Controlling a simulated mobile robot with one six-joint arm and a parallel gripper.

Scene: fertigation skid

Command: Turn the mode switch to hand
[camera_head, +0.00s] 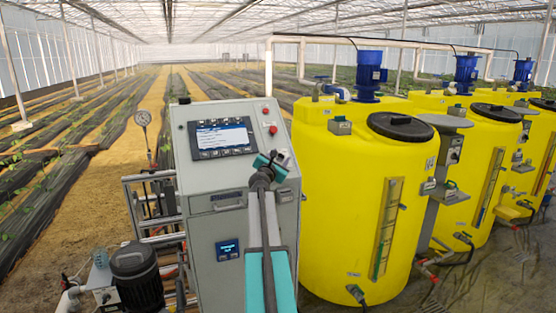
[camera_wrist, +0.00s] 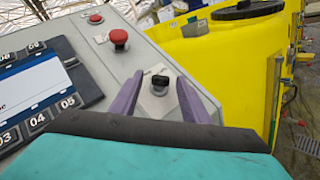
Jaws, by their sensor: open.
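The mode switch (camera_wrist: 158,82) is a small black knob on a pale plate, on the sloped top of the grey control cabinet (camera_head: 232,187). In the wrist view it shows between the two purple fingers of my gripper (camera_wrist: 160,103). The fingers are open, one to each side of the knob, and no contact is visible. I cannot read the switch's position marks. In the head view my gripper (camera_head: 271,165) is at the right part of the cabinet's sloped face and mostly hides the switch.
A red mushroom button (camera_wrist: 118,38) and a smaller red button (camera_wrist: 95,18) sit beyond the switch. A display with keys (camera_head: 223,138) is to the left. Yellow tanks (camera_head: 345,200) stand close on the right. A dark pump motor (camera_head: 136,275) is at lower left.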

